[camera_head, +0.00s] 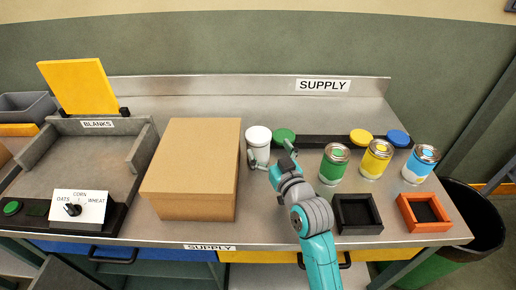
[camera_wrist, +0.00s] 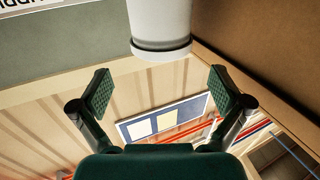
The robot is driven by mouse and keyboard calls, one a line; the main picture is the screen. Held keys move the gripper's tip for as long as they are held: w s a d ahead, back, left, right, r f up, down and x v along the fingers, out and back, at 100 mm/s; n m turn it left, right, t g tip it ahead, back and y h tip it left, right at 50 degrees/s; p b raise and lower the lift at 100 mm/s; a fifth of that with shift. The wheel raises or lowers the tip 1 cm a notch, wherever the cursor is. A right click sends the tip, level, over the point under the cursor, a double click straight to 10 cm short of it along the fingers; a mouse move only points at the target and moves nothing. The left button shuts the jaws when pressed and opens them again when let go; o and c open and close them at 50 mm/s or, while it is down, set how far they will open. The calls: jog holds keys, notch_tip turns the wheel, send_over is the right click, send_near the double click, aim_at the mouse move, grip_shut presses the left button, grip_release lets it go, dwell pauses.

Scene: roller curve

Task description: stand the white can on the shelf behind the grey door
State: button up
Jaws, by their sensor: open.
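The white can (camera_head: 258,140) stands upright on the steel supply bench, just right of the cardboard box. In the wrist view the white can (camera_wrist: 160,22) shows at the top centre, its lower part beyond and between the fingertips. My gripper (camera_head: 270,159) is open, its fingers pointing at the can from the front right. In the wrist view my gripper (camera_wrist: 162,90) has its two pads wide apart with nothing between them. Whether a finger touches the can cannot be told. I cannot make out a grey door or its shelf in either view.
The cardboard box (camera_head: 198,168) stands close left of the can. A green lid (camera_head: 283,135) lies close to its right. Green (camera_head: 333,166), yellow (camera_head: 376,160) and blue (camera_head: 420,166) paint cans stand farther right. Black (camera_head: 357,228) and orange (camera_head: 443,225) trays lie near the front edge.

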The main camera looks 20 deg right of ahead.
aim_at(263, 142)
jog(key=shift+w+a+f, duration=0.1)
jog(key=shift+w+a, duration=0.05)
jog(key=shift+w, duration=1.15)
jog(key=shift+w+a+f, duration=0.1)
jog(key=shift+w+a, duration=0.05)
jog(key=shift+w, duration=1.15)
jog(key=c, duration=1.4)
jog(key=shift+c, duration=0.9)
jog(key=shift+r, duration=0.15)
